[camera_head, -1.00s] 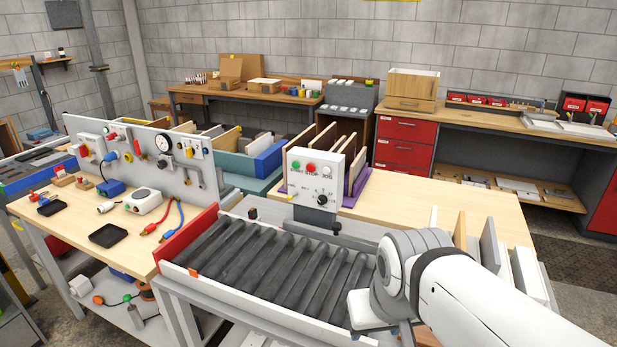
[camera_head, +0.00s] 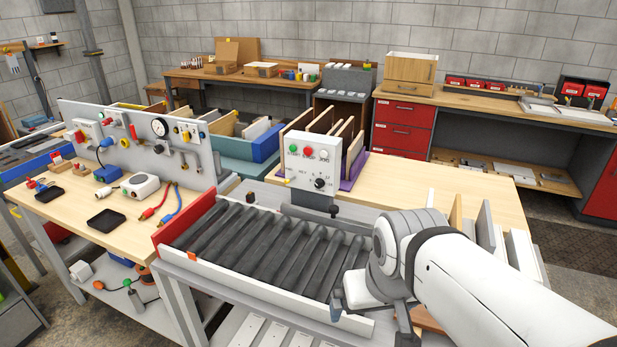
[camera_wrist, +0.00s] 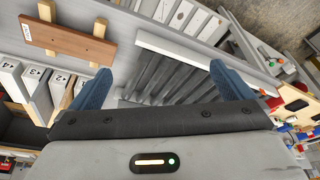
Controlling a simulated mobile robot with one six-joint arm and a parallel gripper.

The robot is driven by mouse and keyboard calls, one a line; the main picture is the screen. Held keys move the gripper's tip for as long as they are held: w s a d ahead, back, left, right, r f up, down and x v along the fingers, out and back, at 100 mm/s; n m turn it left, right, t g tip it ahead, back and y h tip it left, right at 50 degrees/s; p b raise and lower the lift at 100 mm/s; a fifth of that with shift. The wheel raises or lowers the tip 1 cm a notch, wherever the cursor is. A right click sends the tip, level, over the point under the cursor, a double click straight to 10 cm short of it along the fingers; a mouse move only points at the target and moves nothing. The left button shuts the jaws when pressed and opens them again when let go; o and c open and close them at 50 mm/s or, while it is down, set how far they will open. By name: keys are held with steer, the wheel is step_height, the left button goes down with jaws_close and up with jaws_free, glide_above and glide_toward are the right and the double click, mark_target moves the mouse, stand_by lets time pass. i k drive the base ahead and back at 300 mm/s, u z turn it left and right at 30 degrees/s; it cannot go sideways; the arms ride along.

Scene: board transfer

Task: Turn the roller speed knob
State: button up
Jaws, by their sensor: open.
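A white control box (camera_head: 300,173) stands on a grey post behind the roller conveyor (camera_head: 262,245) in the head view. The black roller speed knob (camera_head: 319,184) is at the lower right of its face, below green, red and white buttons. My gripper (camera_head: 370,312) is low at the right end of the conveyor, in front of the box and well apart from the knob. It is partly hidden by its own wrist. In the wrist view its two blue fingers (camera_wrist: 160,86) are wide apart with nothing held, and rollers show beyond them. The knob is not visible there.
A wooden bench (camera_head: 85,200) with a gauge panel (camera_head: 125,148), cables and black trays stands at the left. A red end plate (camera_head: 186,218) closes the conveyor's left end. Upright boards stand right of my gripper. A purple rack (camera_head: 351,170) with boards is behind the box.

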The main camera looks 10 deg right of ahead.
mark_target(319, 183)
steer(key=z, duration=1.35)
steer(key=k, duration=1)
steer(key=u, duration=1.5)
steer(key=i, duration=1.5)
steer(key=u, duration=0.05)
